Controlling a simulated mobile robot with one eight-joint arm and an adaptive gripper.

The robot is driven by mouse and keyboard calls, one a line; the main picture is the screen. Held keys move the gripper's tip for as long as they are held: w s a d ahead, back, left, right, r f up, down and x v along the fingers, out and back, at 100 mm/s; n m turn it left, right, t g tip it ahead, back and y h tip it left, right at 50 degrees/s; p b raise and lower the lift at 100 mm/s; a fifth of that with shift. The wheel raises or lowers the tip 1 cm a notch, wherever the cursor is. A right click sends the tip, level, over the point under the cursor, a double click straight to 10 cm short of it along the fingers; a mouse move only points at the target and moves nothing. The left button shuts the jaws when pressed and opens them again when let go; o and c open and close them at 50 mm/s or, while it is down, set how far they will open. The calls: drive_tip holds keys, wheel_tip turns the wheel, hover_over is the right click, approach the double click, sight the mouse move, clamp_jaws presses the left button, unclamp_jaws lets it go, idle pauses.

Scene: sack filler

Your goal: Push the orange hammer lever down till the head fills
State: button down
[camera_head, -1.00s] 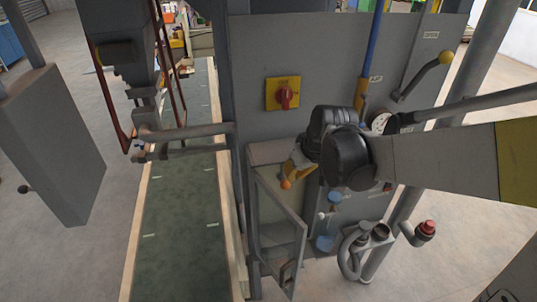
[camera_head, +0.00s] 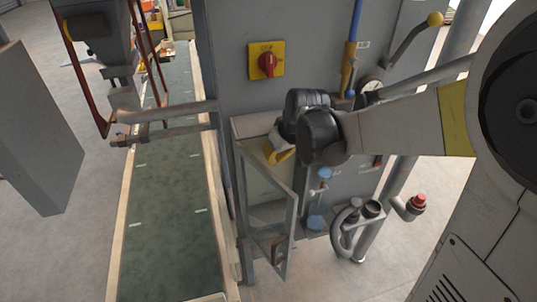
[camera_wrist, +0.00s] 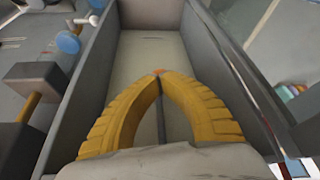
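My gripper (camera_head: 278,154) has yellow fingers and reaches into the open grey housing (camera_head: 245,125) on the machine front. In the wrist view the fingertips (camera_wrist: 159,75) come together, with a small bit of the orange lever end (camera_wrist: 159,71) showing right at them. Whether the tips press on it or pinch it is not clear. A thin dark line shows between the fingers; I cannot tell if it is the lever's shaft. In the head view the lever is hidden behind my gripper and wrist. The filler head (camera_head: 98,35) hangs at the upper left.
The housing's door (camera_head: 270,235) stands open below my gripper. A red switch on a yellow plate (camera_head: 267,62) is above. Blue knobs (camera_head: 315,222), a yellow-ended lever (camera_head: 434,20) and a red button (camera_head: 418,202) are to the right. A green conveyor (camera_head: 165,230) runs at left.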

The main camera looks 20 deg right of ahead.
drive_tip(key=shift+f+b, duration=0.55)
drive_tip(key=shift+f, duration=0.1)
drive_tip(key=f+b, duration=0.1)
drive_tip(key=s+f+b, duration=0.1)
drive_tip(key=shift+s+f+b, duration=0.3)
drive_tip(key=shift+f+b, duration=0.1)
drive_tip(key=p+v, duration=0.1)
drive_tip(key=v, duration=1.2)
drive_tip(key=shift+s+d+f, duration=0.2)
drive_tip(key=shift+s+d, duration=0.15)
drive_tip(key=shift+d, duration=0.05)
